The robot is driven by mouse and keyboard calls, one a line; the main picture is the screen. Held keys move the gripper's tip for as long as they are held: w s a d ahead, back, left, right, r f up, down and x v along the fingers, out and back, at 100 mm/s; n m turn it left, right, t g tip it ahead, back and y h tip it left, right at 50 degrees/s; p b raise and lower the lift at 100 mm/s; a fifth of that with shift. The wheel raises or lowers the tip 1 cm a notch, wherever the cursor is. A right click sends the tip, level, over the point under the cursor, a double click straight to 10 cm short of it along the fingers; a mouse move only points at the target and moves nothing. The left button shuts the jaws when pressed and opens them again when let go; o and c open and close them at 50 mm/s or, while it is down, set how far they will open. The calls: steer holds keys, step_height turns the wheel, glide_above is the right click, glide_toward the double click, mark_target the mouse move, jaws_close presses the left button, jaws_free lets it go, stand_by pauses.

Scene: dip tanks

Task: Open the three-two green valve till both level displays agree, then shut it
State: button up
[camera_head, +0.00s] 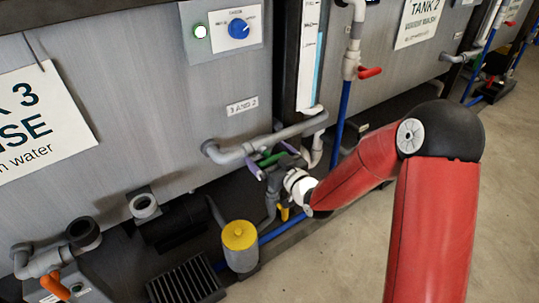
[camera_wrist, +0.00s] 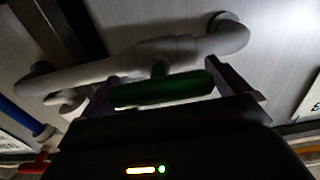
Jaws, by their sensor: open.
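The green valve handle (camera_head: 273,159) is on the grey pipe (camera_head: 235,154) under a small label (camera_head: 242,106) that seems to read "3 and 2". My gripper (camera_head: 272,160) is at the handle, its purple fingers apart at the handle's two ends. In the wrist view the green handle (camera_wrist: 165,90) lies crosswise between the open fingers. I cannot tell whether either finger touches it. A vertical level display (camera_head: 311,60) with a white and light blue column stands above right of the valve. I cannot make out a second level display.
A yellow-topped grey canister (camera_head: 240,245) and a black grate (camera_head: 186,282) stand on the floor below. A red-handled valve (camera_head: 369,72) is at upper right, an orange-handled one (camera_head: 55,286) at lower left. A panel with a blue knob (camera_head: 238,28) is above. Open floor lies right.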

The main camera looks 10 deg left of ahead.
steer(key=c, duration=0.7)
steer(key=shift+m, duration=0.4)
steer(key=shift+w+f+m+b, duration=0.1)
steer(key=shift+m+b, duration=0.4)
steer(key=shift+m, duration=0.5)
steer(key=m, duration=0.3)
steer(key=shift+d+m, duration=0.1)
steer(key=shift+m, duration=0.2)
steer(key=m+p, duration=0.1)
steer(key=m, duration=0.5)
steer(key=shift+w+d, duration=0.1)
steer(key=m+p, duration=0.1)
steer(key=m, duration=0.4)
steer(key=shift+f, duration=0.15)
steer(key=shift+m, duration=0.4)
